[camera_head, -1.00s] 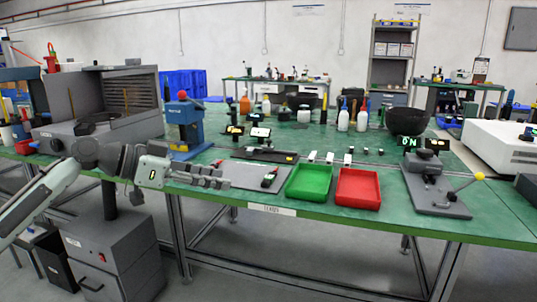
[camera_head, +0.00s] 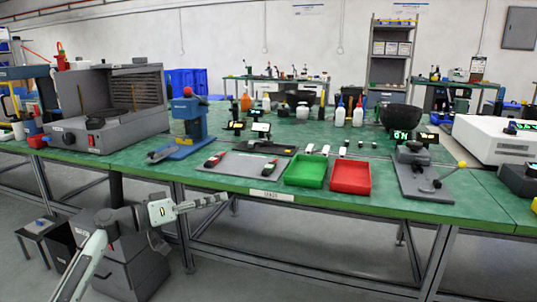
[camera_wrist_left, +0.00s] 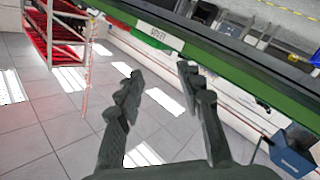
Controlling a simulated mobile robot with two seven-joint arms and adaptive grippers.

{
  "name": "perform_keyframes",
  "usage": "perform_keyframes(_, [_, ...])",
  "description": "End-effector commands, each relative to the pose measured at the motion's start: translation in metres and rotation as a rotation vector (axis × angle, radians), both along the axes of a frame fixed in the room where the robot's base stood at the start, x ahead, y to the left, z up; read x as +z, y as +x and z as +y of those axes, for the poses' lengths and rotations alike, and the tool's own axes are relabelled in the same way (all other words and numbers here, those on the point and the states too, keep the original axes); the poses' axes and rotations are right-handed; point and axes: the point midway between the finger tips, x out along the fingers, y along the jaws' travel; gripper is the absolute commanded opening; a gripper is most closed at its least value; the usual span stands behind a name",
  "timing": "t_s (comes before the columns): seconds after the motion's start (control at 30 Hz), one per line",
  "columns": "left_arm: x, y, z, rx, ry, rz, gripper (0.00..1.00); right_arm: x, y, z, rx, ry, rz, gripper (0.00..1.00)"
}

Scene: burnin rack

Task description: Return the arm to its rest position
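My left arm comes in from the lower left in the head view. Its gripper (camera_head: 222,198) is in front of the green workbench (camera_head: 235,183), just below the level of its front edge, with the fingers pointing right. In the left wrist view the two dark fingers (camera_wrist_left: 160,76) stand apart with only grey floor between them, so the gripper is open and empty. The bench's green front edge (camera_wrist_left: 222,70) passes beyond the fingertips there. My right gripper is not in view.
The bench holds a green tray (camera_head: 305,185), a red tray (camera_head: 351,192), a grey mat (camera_head: 240,168), a blue press (camera_head: 188,118) and a lever fixture (camera_head: 425,185). A grey cabinet (camera_head: 145,275) stands under the bench. Open floor (camera_head: 290,275) lies right of the gripper.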

Motion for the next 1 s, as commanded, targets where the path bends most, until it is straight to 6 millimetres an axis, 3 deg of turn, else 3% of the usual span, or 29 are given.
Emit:
perform_keyframes(0.17, [-0.043, 0.010, 0.014, 0.066, 0.158, 0.070, 0.37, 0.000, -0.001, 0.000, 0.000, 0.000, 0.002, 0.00])
perform_keyframes(0.37, [-0.095, 0.022, 0.047, 0.177, 0.393, 0.158, 0.37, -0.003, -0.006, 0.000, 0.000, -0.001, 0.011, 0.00])
perform_keyframes(0.47, [-0.123, 0.028, 0.077, 0.264, 0.538, 0.210, 0.37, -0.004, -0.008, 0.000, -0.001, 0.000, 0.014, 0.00])
perform_keyframes(0.6, [-0.154, 0.034, 0.137, 0.433, 0.766, 0.287, 0.37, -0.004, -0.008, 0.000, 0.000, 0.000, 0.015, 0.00])
perform_keyframes(0.73, [-0.165, 0.034, 0.192, 0.591, 0.940, 0.330, 0.37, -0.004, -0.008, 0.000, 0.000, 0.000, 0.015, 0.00])
perform_keyframes(0.9, [-0.160, 0.029, 0.253, 0.783, 1.119, 0.359, 0.37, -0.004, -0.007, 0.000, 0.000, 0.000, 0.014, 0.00])
perform_keyframes(0.97, [-0.155, 0.026, 0.273, 0.851, 1.175, 0.363, 0.37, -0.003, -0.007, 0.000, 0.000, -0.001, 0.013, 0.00])
perform_keyframes(1.0, [-0.165, 0.019, 0.275, 0.861, 1.198, 0.374, 0.37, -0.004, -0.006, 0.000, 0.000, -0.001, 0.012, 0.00])
